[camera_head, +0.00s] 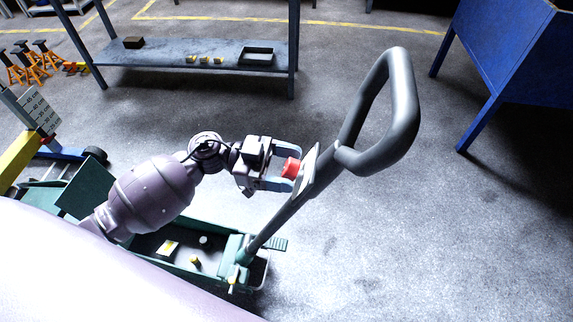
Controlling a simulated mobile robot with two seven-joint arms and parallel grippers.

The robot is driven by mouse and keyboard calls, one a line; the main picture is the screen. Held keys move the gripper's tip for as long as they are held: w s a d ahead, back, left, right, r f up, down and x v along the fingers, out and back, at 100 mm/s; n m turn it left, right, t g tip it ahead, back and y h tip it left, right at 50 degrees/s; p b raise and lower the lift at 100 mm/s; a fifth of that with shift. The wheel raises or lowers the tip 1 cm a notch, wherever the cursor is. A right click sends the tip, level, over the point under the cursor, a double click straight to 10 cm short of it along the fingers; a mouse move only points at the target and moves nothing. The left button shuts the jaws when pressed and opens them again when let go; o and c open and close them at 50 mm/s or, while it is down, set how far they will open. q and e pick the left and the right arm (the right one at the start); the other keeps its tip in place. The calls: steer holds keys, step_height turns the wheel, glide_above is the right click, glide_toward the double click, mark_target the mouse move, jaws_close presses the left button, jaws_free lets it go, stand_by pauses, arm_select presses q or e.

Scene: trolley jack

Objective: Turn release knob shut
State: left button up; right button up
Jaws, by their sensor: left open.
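The red release knob (291,168) sits on a pale plate (307,171) on the shaft of the jack's grey handle (390,135). The handle rises to the right from the green trolley jack (226,265) and ends in a large loop. My left gripper (283,171) comes in from the left with its bluish fingers pointing right at the knob. The fingers are open, with the knob at or between their tips. I cannot tell whether they touch it. The knob's turn position is too small to read. My right gripper is not in view.
A grey shelf bench (180,80) with a small tray (257,56) stands behind. A blue cabinet (505,50) is at the upper right. Orange axle stands (32,65) and a height scale (32,108) are at the left. The floor right of the handle is clear.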

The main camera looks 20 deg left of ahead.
arm_select(q)
steer(key=shift+c, duration=0.2)
steer(key=c, duration=0.9)
